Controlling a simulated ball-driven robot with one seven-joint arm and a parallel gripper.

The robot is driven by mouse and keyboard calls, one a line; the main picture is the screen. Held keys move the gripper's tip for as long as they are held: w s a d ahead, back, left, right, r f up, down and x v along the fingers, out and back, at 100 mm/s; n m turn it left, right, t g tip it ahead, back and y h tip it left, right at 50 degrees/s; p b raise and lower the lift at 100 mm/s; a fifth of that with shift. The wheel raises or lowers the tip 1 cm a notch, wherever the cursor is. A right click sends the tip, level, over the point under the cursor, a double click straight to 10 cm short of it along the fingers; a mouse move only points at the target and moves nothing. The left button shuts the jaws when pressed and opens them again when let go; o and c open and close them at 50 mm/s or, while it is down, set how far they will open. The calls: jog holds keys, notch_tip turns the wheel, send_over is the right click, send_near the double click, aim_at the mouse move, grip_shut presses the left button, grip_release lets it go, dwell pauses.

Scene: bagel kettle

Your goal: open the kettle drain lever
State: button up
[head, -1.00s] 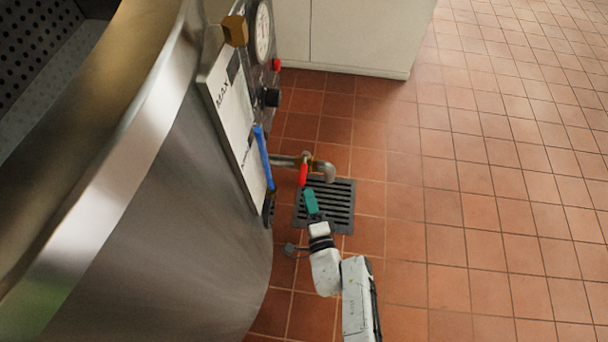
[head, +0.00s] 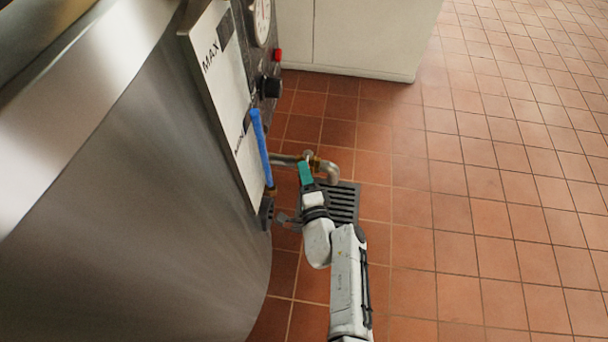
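The large steel kettle (head: 130,190) fills the left of the head view. Its drain pipe (head: 331,172) comes out low on the right side and bends down at an elbow, with a brass valve (head: 311,158) along it. The red drain lever seen earlier below the valve is now hidden behind my gripper. My gripper (head: 305,170), with a green finger part showing, is at the valve, where the lever was seen. I cannot tell whether it touches the lever or whether its fingers are open or shut.
A dark floor grate (head: 344,203) lies under the pipe. A blue sight tube (head: 261,150) and a MAX-marked plate (head: 222,80) stand close left of my gripper. A black knob (head: 271,88) and red button (head: 278,55) sit above. Tiled floor (head: 480,200) is clear to the right.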

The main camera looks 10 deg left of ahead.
jog(key=shift+c, duration=0.3)
grip_shut()
jog(key=shift+d, duration=0.15)
